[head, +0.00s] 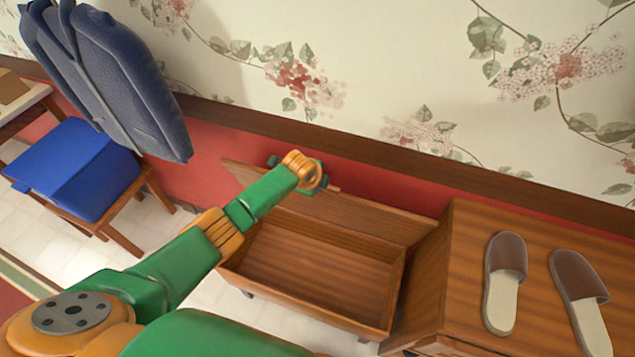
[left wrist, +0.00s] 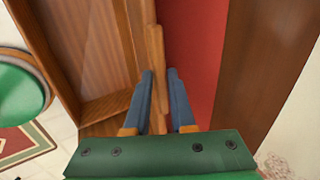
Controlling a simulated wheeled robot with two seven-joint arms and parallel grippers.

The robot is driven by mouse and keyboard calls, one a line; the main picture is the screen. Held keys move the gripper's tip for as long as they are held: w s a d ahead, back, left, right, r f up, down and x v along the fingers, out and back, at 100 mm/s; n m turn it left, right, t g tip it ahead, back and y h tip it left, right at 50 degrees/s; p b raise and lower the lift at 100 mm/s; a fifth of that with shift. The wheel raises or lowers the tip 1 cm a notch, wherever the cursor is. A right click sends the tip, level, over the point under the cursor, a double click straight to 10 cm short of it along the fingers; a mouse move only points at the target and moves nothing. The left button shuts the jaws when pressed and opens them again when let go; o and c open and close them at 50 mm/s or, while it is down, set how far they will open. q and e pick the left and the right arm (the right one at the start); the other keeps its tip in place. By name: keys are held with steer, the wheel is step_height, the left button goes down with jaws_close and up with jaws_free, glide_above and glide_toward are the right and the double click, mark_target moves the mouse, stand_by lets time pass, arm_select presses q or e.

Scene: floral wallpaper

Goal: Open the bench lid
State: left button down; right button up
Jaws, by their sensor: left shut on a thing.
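The wooden bench (head: 315,308) stands against the red lower wall. Its lid (head: 365,216) is raised and stands tilted up along the back, so the empty inside shows. My left gripper (head: 318,183) is at the lid's upper edge, near the wall. In the left wrist view the two blue fingers of the left gripper (left wrist: 162,88) are on either side of the lid's edge (left wrist: 156,50), shut on it. The fingertips are mostly hidden by the wrist in the head view. My right gripper is not in view.
A wooden cabinet (head: 455,270) with two brown-and-white slippers (head: 506,270) on top stands close on the right. A chair with a blue seat (head: 75,165) is at the left, and a dark blue jacket (head: 115,75) hangs above it. Pale floor lies between chair and bench.

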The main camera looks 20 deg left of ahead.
arm_select(q)
steer(key=shift+w+r, duration=0.1)
steer(key=shift+w, duration=0.25)
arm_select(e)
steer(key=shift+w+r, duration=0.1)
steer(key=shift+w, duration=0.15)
arm_select(q)
steer(key=c, duration=0.9)
jaws_free()
steer(key=shift+o, duration=0.3)
steer(key=shift+w, duration=0.1)
steer(key=p+v, duration=0.2)
steer(key=v, duration=0.5)
steer(key=shift+p, duration=0.35)
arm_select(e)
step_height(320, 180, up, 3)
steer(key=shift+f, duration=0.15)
